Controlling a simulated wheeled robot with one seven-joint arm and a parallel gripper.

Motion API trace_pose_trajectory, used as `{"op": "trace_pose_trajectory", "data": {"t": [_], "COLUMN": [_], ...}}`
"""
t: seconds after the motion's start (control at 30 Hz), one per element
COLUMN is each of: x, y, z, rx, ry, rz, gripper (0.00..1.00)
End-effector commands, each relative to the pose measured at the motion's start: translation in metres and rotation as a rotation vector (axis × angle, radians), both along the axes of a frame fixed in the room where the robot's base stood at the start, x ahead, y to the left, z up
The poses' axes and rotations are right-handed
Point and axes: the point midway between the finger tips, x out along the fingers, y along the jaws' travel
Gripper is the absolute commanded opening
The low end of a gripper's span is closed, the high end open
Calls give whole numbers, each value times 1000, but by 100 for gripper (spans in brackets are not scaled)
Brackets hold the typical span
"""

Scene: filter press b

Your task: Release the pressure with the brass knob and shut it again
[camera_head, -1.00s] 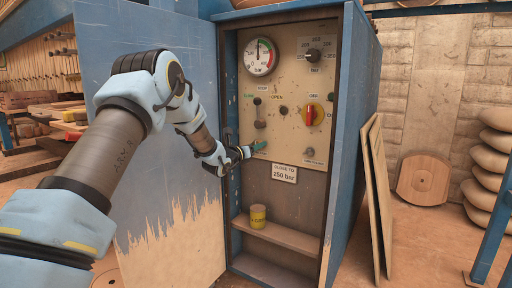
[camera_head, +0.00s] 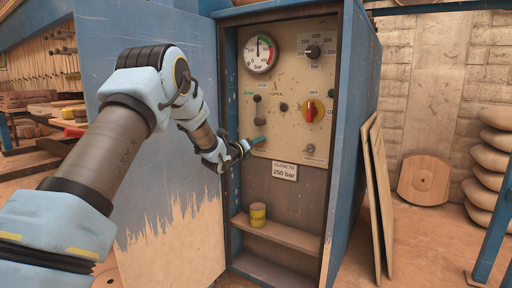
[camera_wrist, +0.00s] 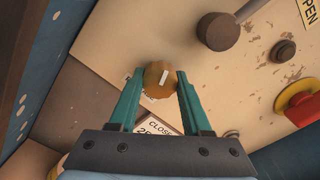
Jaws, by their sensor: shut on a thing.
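The brass knob (camera_wrist: 158,76) is round, with a pale line across its face, and sits on the cabinet's panel. My gripper (camera_wrist: 159,79) has its two teal fingers on either side of the knob, shut on it. In the head view my gripper (camera_head: 259,141) is at the lower left of the panel (camera_head: 289,125), and its fingers hide the knob. The pressure gauge (camera_head: 260,55) at the top left has its needle pointing about straight up.
A black-knobbed lever (camera_head: 257,111) stands just above my gripper. A red and yellow switch (camera_head: 312,110) and a black dial (camera_head: 313,52) are to the right. A placard (camera_head: 284,171) reads "Close to 250 bar". A yellow can (camera_head: 257,215) stands on the shelf below. The open door (camera_head: 150,150) is left.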

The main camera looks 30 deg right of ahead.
Motion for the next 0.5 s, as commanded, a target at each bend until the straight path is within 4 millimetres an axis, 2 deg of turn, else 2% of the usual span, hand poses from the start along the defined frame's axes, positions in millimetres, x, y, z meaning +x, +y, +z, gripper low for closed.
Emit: {"op": "trace_pose_trajectory", "data": {"t": [0.5], "x": [1], "y": [1], "z": [1], "rx": [-237], "ry": [426], "rz": [1], "gripper": [0]}}
